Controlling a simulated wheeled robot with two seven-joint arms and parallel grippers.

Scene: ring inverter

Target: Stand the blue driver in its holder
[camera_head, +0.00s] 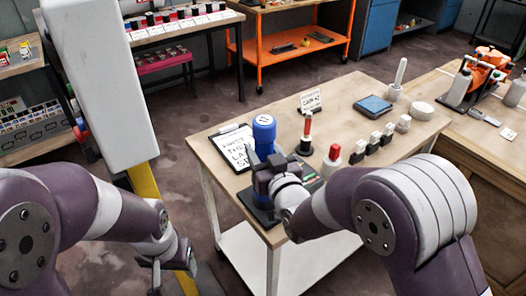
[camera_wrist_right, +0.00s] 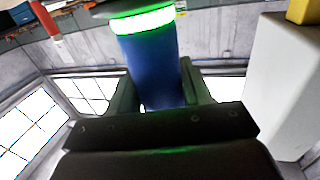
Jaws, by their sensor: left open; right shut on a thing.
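The blue driver (camera_head: 264,128) is upright at the table's front left, its wide blue top showing above my right gripper. My right gripper (camera_head: 266,160) is shut on it. In the right wrist view the driver's blue body (camera_wrist_right: 152,70), with a glowing green ring, is between the two fingers. A dark flat base (camera_head: 258,214) with green marks near its right end lies below the gripper, partly hidden by my arm; I cannot tell if it is the holder or if the driver touches it. My left gripper (camera_head: 174,268) is open, low and left of the table.
A clipboard (camera_head: 236,148) lies beside the driver. A red-handled tool (camera_head: 307,127) stands upright to its right, near a red-topped white piece (camera_head: 332,153) and several small black-and-white blocks. A blue pad (camera_head: 373,105) and a small sign (camera_head: 311,101) are further back.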

